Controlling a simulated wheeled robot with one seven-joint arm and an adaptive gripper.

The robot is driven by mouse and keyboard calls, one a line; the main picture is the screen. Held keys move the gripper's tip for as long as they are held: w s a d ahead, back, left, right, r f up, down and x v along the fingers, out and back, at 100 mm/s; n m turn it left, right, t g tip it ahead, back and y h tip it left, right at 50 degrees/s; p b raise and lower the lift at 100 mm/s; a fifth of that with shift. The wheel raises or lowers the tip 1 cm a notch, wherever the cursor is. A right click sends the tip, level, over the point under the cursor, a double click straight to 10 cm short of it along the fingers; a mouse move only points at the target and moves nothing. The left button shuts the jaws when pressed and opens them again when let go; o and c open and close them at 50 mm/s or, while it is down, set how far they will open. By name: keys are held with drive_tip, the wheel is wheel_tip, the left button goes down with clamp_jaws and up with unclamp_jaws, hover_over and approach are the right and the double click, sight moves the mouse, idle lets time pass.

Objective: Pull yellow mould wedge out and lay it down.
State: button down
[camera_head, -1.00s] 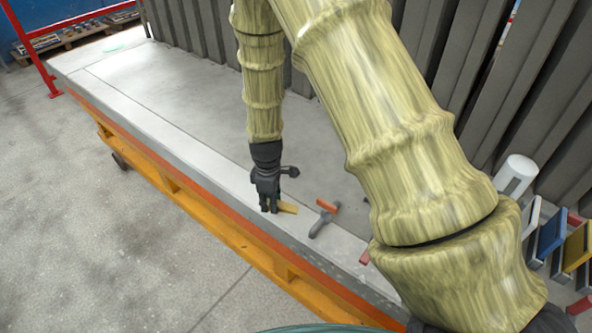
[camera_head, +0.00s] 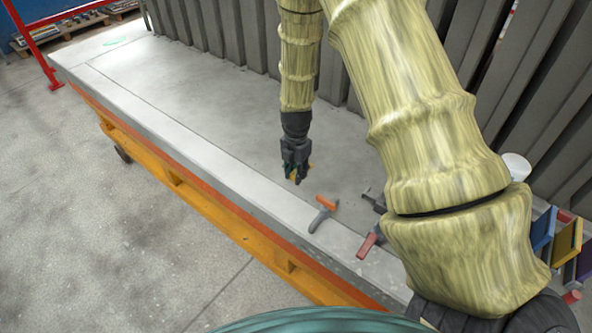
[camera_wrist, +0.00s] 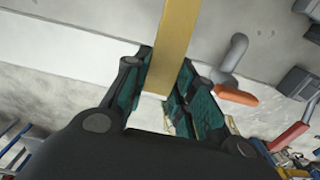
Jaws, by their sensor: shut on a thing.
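My gripper (camera_head: 296,178) is shut on the yellow mould wedge. The wedge (camera_wrist: 175,42) shows in the wrist view as a long flat yellow bar between my two fingers, running out past the top of the picture. In the head view only small bits of yellow show at my fingers, and the rest is hidden. My gripper points down over the inner face of the grey mould table (camera_head: 190,120), back from its front border strip. It looks raised above the surface.
An orange-handled grey tool (camera_head: 323,212) lies right of my gripper on the table's front strip. A red-handled clamp (camera_head: 368,245) is farther right. A white bucket (camera_head: 516,168) and coloured bins (camera_head: 566,240) stand at the right. The table's left part is clear.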

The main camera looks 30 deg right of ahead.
sight(296, 195)
drive_tip(key=shift+f+b, duration=2.6)
drive_tip(key=shift+f, duration=1.65)
drive_tip(key=c, duration=1.1)
unclamp_jaws()
